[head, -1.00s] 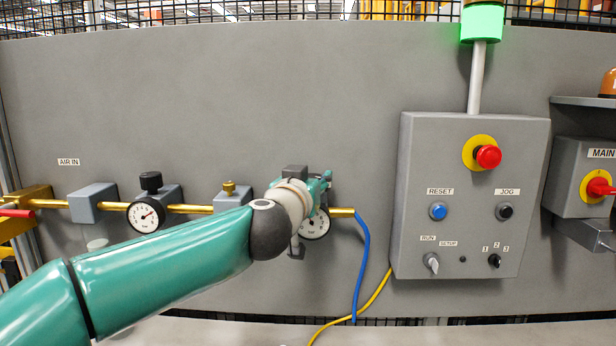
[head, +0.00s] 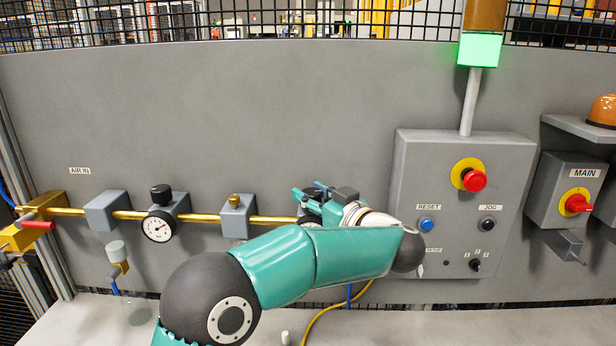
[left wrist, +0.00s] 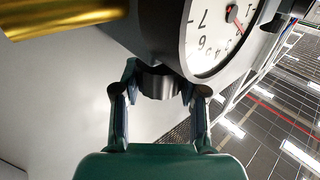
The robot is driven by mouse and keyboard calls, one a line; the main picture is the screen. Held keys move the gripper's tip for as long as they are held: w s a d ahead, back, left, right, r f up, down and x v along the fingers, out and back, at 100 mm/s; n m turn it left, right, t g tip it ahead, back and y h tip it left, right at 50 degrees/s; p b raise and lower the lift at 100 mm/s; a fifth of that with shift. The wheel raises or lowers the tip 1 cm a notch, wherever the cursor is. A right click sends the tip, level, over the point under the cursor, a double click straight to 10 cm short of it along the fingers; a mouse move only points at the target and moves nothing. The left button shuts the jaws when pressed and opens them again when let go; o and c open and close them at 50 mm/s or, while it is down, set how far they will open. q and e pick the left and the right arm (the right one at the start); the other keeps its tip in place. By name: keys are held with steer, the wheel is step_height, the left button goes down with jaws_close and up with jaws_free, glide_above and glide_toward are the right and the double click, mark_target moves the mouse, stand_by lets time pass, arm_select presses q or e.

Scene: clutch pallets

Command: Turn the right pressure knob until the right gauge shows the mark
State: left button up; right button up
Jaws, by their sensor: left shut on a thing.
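The right pressure knob (left wrist: 160,82) is a dark ribbed cylinder under the regulator body in the left wrist view. My left gripper (left wrist: 158,92) is shut on it, one finger on each side. The right gauge (left wrist: 215,40) shows beside it with a white dial, black numbers and a red needle; its face is cut by the frame edge, and I cannot make out a separate mark. In the head view my left gripper (head: 312,197) is at the right end of the brass pipe and hides the knob and most of the gauge. My right gripper is in neither view.
A second regulator with black knob (head: 161,194) and gauge (head: 158,228) sits further left on the brass pipe (head: 270,219). A control box (head: 450,205) stands close right of my left wrist. A blue hose and a yellow cable (head: 318,320) hang below.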

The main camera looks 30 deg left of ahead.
arm_select(q)
steer(key=n+g, duration=0.1)
steer(key=g, duration=0.1)
steer(key=n+g+y, duration=0.1)
steer(key=g, duration=0.1)
steer(key=shift+f+n+p, duration=0.15)
steer(key=shift+n+p, duration=0.15)
steer(key=shift+n+g, duration=1.3)
steer(key=shift+g, duration=0.7)
steer(key=shift+n+g, duration=0.5)
steer(key=shift+g, duration=0.4)
steer(key=o, duration=1.2)
steer(key=shift+a, duration=0.15)
steer(key=shift+c, duration=0.2)
